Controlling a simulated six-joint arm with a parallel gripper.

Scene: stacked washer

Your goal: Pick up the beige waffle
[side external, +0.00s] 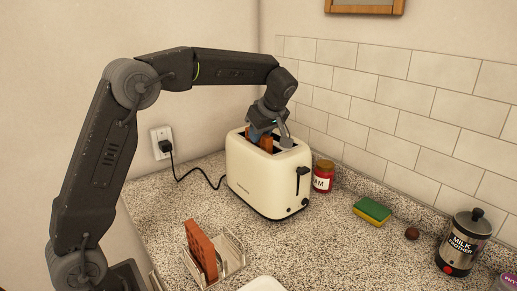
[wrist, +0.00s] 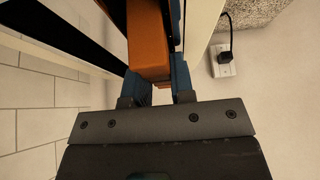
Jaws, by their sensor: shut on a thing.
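A cream toaster (side external: 262,180) stands on the counter near the back corner. An orange-brown waffle (side external: 266,144) sticks up from one of its slots; in the wrist view the waffle (wrist: 148,45) looks plain orange-brown rather than beige. My gripper (side external: 262,132) is over the toaster, pointing down, with its blue fingers shut on the waffle, one on each side. The waffle's lower part is hidden in the toaster. Another orange-brown waffle (side external: 201,249) stands upright in a rack (side external: 233,250) at the front.
A red-labelled jam jar (side external: 323,177), a green and yellow sponge (side external: 371,212), a small brown ball (side external: 412,233) and a milk frother (side external: 463,243) stand along the tiled wall. The toaster's cord runs to a wall outlet (side external: 162,142). The middle counter is clear.

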